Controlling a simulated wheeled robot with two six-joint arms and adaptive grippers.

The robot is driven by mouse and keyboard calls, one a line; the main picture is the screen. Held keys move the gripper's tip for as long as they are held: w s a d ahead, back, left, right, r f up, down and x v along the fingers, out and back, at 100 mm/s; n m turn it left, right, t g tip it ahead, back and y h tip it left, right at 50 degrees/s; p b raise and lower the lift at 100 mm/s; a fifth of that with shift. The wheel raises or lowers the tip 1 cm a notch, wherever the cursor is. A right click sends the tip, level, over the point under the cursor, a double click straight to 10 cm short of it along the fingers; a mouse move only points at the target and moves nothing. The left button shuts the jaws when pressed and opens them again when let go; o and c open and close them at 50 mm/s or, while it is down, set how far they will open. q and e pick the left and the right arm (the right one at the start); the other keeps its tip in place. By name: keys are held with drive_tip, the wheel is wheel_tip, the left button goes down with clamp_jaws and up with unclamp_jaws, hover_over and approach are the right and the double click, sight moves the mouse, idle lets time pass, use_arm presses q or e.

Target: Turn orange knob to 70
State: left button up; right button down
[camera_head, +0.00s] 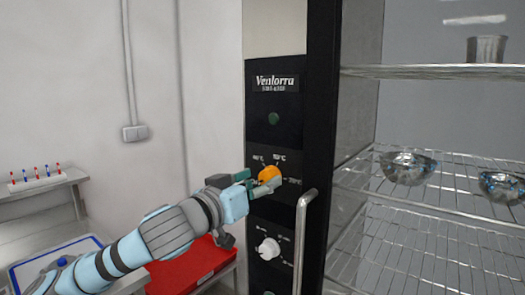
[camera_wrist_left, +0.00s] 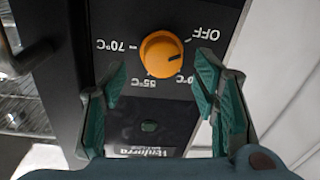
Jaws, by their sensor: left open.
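The orange knob (camera_head: 269,174) is on the black control panel (camera_head: 274,135), with temperature labels around it. In the left wrist view, which looks inverted, the knob (camera_wrist_left: 162,52) shows a dark mark pointing right, between the OFF label and a partly hidden label ending in 0°C. The 70°C label (camera_wrist_left: 119,46) is on its left and the 55°C label is below. My left gripper (camera_head: 263,183) is open at the knob. Its green fingers (camera_wrist_left: 162,70) stand on either side of the knob's lower part, with visible gaps. My right gripper is not in view.
A white knob (camera_head: 268,249) sits lower on the panel. A vertical metal handle (camera_head: 304,230) is close to its right. Wire shelves with metal bowls (camera_head: 408,168) are further right. A red tray (camera_head: 190,270) lies below my left arm.

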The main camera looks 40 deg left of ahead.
sight(269, 178)
use_arm(q)
drive_tip(key=shift+w+a+p, duration=0.2)
drive_tip(key=shift+w+p, duration=0.25)
drive_tip(key=shift+w, duration=0.7)
drive_tip(key=shift+w+f, duration=0.25)
drive_tip(key=shift+f, duration=0.05)
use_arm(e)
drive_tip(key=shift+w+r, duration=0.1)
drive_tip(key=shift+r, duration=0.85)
use_arm(q)
drive_tip(key=shift+s, duration=0.15)
drive_tip(key=shift+c, duration=1.3)
drive_tip(key=c, duration=0.9)
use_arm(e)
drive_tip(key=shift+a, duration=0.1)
